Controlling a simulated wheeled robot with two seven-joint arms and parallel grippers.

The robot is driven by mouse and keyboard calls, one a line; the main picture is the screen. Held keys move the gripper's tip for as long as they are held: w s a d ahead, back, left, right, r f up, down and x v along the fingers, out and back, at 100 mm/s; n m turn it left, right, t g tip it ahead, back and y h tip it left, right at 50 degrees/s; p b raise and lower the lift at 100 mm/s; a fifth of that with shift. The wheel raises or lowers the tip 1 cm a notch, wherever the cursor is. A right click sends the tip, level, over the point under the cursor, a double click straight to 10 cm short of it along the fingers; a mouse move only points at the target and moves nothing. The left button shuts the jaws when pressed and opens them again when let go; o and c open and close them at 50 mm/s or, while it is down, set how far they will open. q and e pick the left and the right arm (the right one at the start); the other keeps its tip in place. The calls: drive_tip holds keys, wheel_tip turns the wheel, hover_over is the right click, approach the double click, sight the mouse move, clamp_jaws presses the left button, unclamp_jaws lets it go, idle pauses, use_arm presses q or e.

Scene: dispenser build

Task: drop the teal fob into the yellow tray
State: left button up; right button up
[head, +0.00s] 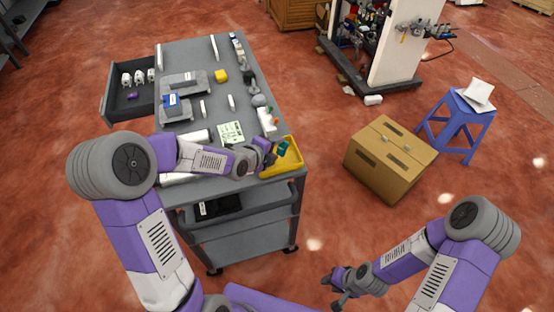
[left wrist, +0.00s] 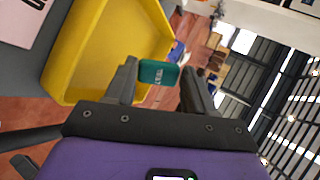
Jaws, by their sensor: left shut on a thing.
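The teal fob (head: 283,147) is between the fingers of my left gripper (head: 272,151), over the yellow tray (head: 293,168) at the near right corner of the cart top. In the left wrist view the fob (left wrist: 158,73) is pinched between both fingertips, beside the yellow tray (left wrist: 112,40) in that picture. The exact height above the tray cannot be told. My right gripper (head: 333,290) hangs empty over the floor to the right of the cart, its fingers apart.
An open drawer (head: 115,101) juts out left. A cardboard box (head: 390,158) and a blue stool (head: 456,122) stand on the floor to the right.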

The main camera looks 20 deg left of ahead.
use_arm(q)
drive_tip(key=shift+f+b, duration=0.3)
drive_tip(key=shift+f, duration=0.6)
drive_tip(key=o, duration=1.3)
drive_tip(key=shift+c, duration=0.2)
drive_tip(key=shift+s, duration=0.1)
drive_tip(key=p+v, duration=0.1)
drive_tip(key=v, duration=0.6)
drive_tip(key=shift+s+r+p, duration=0.1)
drive_tip(key=shift+r+p, duration=0.2)
drive_tip(key=shift+p, duration=0.1)
drive_tip(key=shift+f, duration=0.1)
